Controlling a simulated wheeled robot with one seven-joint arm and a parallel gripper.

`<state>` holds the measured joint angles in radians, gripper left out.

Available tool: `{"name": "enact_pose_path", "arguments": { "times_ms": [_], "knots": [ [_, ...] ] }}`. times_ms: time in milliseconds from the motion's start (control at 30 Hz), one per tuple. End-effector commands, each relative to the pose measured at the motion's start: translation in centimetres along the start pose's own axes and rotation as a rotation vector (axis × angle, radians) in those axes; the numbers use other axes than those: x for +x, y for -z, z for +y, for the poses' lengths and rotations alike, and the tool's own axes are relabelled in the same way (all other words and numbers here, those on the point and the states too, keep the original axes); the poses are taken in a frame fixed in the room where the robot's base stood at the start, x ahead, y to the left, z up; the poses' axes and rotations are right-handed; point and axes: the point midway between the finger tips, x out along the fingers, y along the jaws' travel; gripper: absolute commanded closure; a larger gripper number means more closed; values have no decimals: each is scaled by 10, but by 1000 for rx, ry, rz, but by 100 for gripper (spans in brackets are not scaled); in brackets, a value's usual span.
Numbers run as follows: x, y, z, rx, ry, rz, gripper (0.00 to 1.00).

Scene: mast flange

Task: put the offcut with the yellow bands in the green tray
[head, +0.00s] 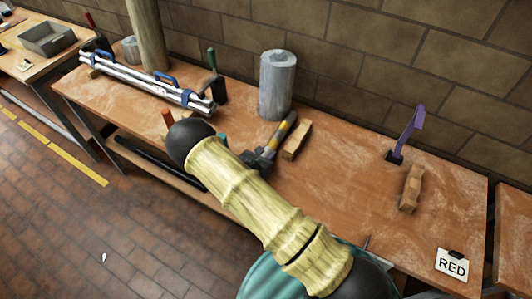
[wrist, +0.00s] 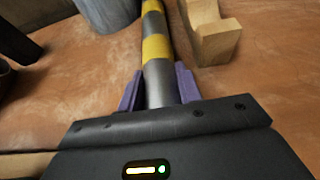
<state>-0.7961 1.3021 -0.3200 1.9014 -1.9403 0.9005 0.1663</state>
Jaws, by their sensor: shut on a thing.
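The offcut with the yellow bands (head: 283,131) is a grey rod at the middle of the bench; it also shows in the wrist view (wrist: 157,70). My gripper (head: 266,156) is shut on its near end, with a purple finger on each side of the rod in the wrist view (wrist: 158,88). The rod points away from the gripper toward the wall. I cannot tell whether it touches the bench. No clearly green tray shows; a grey-green open box (head: 47,39) stands on another table at the far left.
A wooden block (head: 297,141) lies just right of the rod. A grey cylinder (head: 277,88) stands behind it. Strapped white pipes (head: 145,83) and a wooden post (head: 149,35) are left. A purple upright piece (head: 411,134), another block (head: 411,188) and a RED sign (head: 453,264) are right.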

Motion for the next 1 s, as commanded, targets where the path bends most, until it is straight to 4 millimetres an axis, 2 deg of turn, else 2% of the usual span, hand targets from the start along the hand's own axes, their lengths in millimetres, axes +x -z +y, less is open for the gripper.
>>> {"name": "enact_pose_path", "arguments": {
  "times_ms": [233, 267, 367, 767, 867, 1000],
  "knots": [
    [2, 3, 0, 0, 0, -2, 93],
    [1, 3, 0, 0, 0, 0, 62],
    [1, 3, 0, -1, 0, 0, 44],
    [-1, -2, 0, 0, 0, 0, 44],
    [-12, 1, 1, -1, -2, 1, 44],
    [-36, 1, 1, -1, -4, 0, 44]
  ]
}}
